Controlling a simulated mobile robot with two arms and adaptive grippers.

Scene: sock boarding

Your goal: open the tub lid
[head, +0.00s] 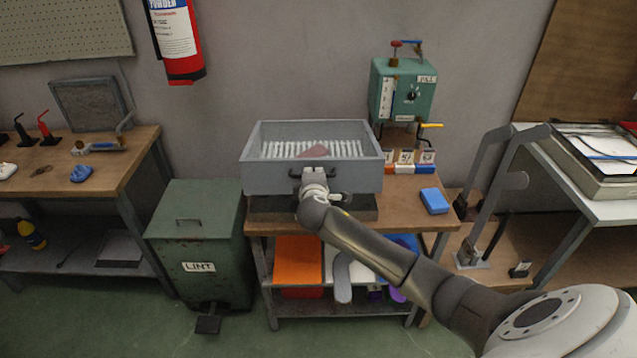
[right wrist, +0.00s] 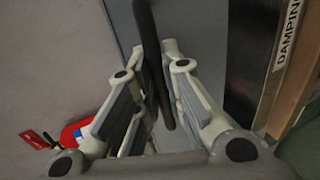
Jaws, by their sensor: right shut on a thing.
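The grey tub (head: 262,178) stands on the middle bench. White ribs and a reddish flat piece (head: 314,151) show within its top; I cannot tell whether that top is open or a clear window. A dark bar handle (head: 297,175) is on its grey front, and the bar (right wrist: 150,50) crosses the right wrist view between my fingers. My right gripper (head: 314,178) is shut on this handle, and covers part of the front. A separate lid edge is hard to make out. My left gripper is out of view.
A dark strip (head: 270,207) lies below the tub's front. A blue block (head: 434,201) lies on the bench at right, and a green control box (head: 402,90) stands behind. A green lint bin (head: 195,245) stands at left. The wall is close behind.

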